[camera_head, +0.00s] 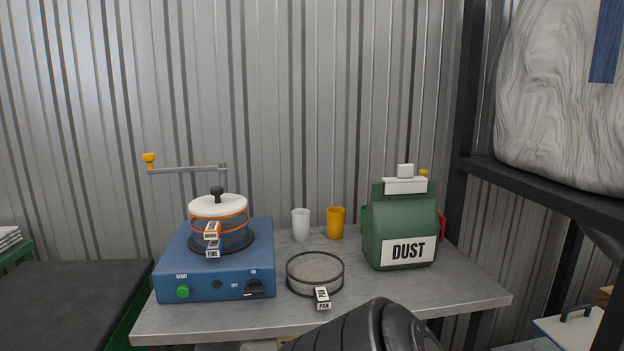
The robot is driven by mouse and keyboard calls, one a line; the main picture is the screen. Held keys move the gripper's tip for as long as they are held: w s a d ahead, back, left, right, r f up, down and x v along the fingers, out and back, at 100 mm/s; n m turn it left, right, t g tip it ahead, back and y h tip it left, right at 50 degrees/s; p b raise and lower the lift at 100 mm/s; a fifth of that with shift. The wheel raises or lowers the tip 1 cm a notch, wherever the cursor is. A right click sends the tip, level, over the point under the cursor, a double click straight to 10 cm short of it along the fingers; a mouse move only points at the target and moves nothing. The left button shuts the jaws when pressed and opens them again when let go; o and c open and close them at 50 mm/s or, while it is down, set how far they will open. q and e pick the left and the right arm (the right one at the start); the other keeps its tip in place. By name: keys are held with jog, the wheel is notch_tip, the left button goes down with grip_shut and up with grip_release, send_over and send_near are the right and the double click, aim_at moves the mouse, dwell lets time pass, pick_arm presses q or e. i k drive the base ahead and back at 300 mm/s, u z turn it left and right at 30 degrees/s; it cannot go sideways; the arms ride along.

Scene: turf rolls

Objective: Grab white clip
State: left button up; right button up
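The white clip (405,186) sits across the top of a green bag labelled DUST (400,225). It is a flat white bar with a smaller white block standing up from its middle. The bag stands upright at the right part of the grey table. Neither of my grippers shows in the head view. A dark rounded part of my own arm enters at the bottom edge, in front of the table, with no fingers visible.
On the grey table (480,293) stand a blue machine (215,289) with stacked sieves and a crank, a round pan (315,272), a white cup (300,225) and an orange cup (335,222). Part of a green cup shows behind the bag. A dark shelf (550,193) juts in at right.

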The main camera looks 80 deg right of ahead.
aim_at(404, 182)
jog(key=z, duration=3.1)
jog(key=k, duration=0.65)
jog(key=z, duration=0.4)
jog(key=i, duration=1)
